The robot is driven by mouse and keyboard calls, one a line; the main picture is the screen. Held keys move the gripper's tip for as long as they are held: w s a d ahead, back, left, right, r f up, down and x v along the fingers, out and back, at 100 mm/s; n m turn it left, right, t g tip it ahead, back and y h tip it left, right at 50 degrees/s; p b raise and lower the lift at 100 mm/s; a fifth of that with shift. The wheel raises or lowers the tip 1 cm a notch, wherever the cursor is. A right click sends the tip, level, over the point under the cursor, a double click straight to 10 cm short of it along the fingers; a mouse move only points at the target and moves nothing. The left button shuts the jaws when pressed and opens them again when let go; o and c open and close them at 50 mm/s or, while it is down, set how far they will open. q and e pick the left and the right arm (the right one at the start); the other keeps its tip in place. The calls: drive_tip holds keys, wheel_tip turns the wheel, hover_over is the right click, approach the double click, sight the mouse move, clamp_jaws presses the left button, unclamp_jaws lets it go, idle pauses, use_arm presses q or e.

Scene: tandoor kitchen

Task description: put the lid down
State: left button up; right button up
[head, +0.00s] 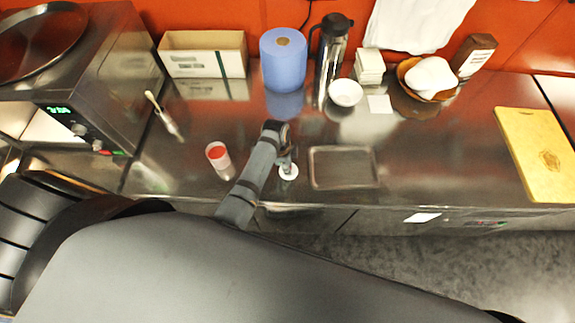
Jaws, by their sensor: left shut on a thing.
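A small white round lid (288,173) is near the front of the steel counter. My left gripper (286,164) is shut on it from above and hides part of it. Whether the lid touches the counter or hangs just above it I cannot tell. To its left stands a small white cup with a red-orange top or contents (217,154). A flat rectangular metal tray (343,167) lies just right of the lid. My right gripper is not in view.
A brush (163,115) lies at the left near a steel oven (85,75). Along the back stand an open box (203,55), a blue roll (283,60), a dark flask (331,50), a white bowl (345,92) and a brown bowl (443,95). A yellow board (538,150) lies right.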

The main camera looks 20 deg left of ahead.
sight(282, 171)
use_arm(q)
drive_tip(key=shift+a, duration=0.1)
drive_tip(key=shift+f, duration=0.15)
drive_tip(key=o, duration=0.8)
drive_tip(key=shift+o, duration=0.2)
wheel_tip(282, 171, up, 12)
drive_tip(key=a+b, duration=0.1)
drive_tip(key=b, duration=0.1)
drive_tip(key=shift+s+a, duration=0.25)
drive_tip(key=shift+a, duration=0.05)
